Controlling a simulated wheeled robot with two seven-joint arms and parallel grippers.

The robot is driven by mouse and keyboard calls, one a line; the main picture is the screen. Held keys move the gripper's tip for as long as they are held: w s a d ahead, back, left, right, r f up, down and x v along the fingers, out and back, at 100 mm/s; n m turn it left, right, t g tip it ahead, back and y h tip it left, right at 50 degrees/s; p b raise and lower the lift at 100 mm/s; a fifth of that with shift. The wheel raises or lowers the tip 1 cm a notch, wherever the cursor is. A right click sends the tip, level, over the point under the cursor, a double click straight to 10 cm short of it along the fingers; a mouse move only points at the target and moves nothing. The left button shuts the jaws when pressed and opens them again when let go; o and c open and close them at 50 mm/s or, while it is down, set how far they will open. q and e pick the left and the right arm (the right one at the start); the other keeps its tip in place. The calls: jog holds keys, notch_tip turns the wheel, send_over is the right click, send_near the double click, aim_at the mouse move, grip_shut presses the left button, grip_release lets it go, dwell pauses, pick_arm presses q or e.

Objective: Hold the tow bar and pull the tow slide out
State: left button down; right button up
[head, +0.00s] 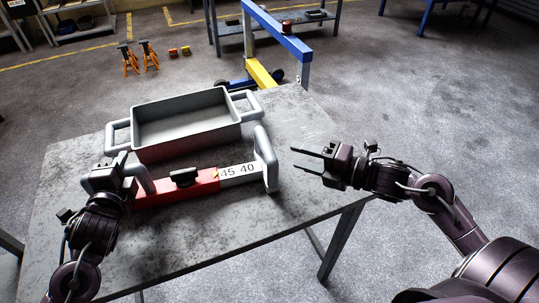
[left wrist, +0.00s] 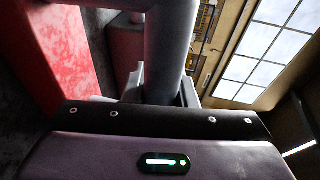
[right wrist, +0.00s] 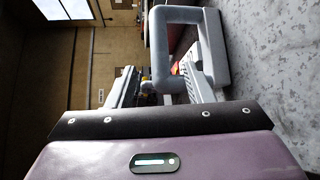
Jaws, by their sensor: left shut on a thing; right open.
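The tow bar (head: 203,184) lies on the table with a red body, a black knob (head: 184,177) on top and a grey handle (head: 146,179) at its left end. The light grey tow slide (head: 240,171) sticks out of its right end, with the marks 45 and 40 showing, and ends in a grey loop handle (head: 267,155). My left gripper (head: 122,172) is shut on the left handle, which also fills the left wrist view (left wrist: 170,50). My right gripper (head: 298,160) is open and empty, right of the loop handle and apart from it. The right wrist view shows this handle (right wrist: 213,50) ahead.
A grey tray (head: 190,135) with two side handles stands just behind the tow bar. The table (head: 305,120) is bare at the right and front. Beyond it on the floor are a blue and yellow hoist (head: 280,35) and orange jack stands (head: 130,62).

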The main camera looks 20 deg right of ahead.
jog(key=shift+v, duration=1.1)
pick_arm(q)
jog(key=c, duration=1.1)
grip_release()
pick_arm(e)
jog(key=shift+d, duration=0.1)
